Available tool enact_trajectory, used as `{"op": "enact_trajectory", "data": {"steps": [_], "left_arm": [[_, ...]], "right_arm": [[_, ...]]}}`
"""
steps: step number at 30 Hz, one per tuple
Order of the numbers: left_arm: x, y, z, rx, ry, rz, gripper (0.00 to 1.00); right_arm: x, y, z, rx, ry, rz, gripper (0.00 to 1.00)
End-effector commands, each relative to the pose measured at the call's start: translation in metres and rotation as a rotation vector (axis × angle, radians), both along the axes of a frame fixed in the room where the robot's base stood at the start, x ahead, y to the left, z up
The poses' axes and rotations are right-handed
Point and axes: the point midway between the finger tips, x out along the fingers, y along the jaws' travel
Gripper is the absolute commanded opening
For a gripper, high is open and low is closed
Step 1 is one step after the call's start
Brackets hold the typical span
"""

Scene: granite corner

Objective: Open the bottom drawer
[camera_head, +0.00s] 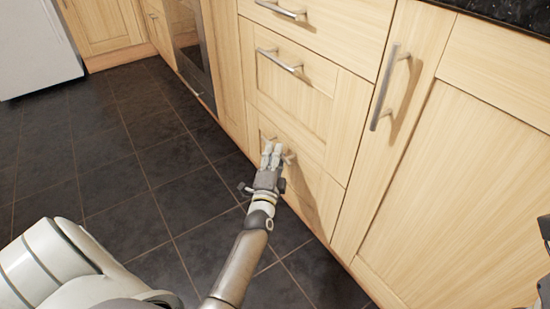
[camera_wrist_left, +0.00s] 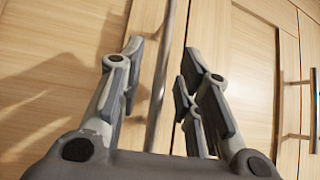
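The bottom drawer (camera_head: 312,186) is a pale wood front, the lowest of three in the stack, and looks closed, flush with the cabinet. My left gripper (camera_head: 272,150) is at its upper part, over the handle, which it mostly hides in the head view. In the left wrist view, the metal bar handle (camera_wrist_left: 163,75) runs between the fingers of my left gripper (camera_wrist_left: 163,65). The fingers are apart, with visible gaps on both sides of the bar, so it is not clamped. My right gripper does not show clearly; only bits of my arm appear at the right edge.
Above are the middle drawer with its handle (camera_head: 279,60) and the top drawer with its handle (camera_head: 281,10). A cupboard door with a vertical handle (camera_head: 388,88) is to the right. The dark tiled floor (camera_head: 110,150) in front is clear. A white appliance (camera_head: 36,45) stands far left.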

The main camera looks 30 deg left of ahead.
Motion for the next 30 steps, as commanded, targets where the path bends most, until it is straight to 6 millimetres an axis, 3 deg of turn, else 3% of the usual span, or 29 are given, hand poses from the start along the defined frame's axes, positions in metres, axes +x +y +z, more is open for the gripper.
{"op": "enact_trajectory", "data": {"steps": [11, 18, 30], "left_arm": [[0.0051, 0.0023, 0.0015, 0.001, 0.0, 0.0, 0.32], [0.005, 0.002, 0.0014, 0.0, 0.0, 0.0, 0.01], [0.0036, 0.0023, 0.0015, 0.001, 0.001, -0.001, 0.0]], "right_arm": [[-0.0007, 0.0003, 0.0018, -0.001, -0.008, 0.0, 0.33], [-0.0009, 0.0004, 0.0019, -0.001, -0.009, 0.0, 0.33], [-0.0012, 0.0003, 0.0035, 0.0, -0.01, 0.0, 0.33]]}}
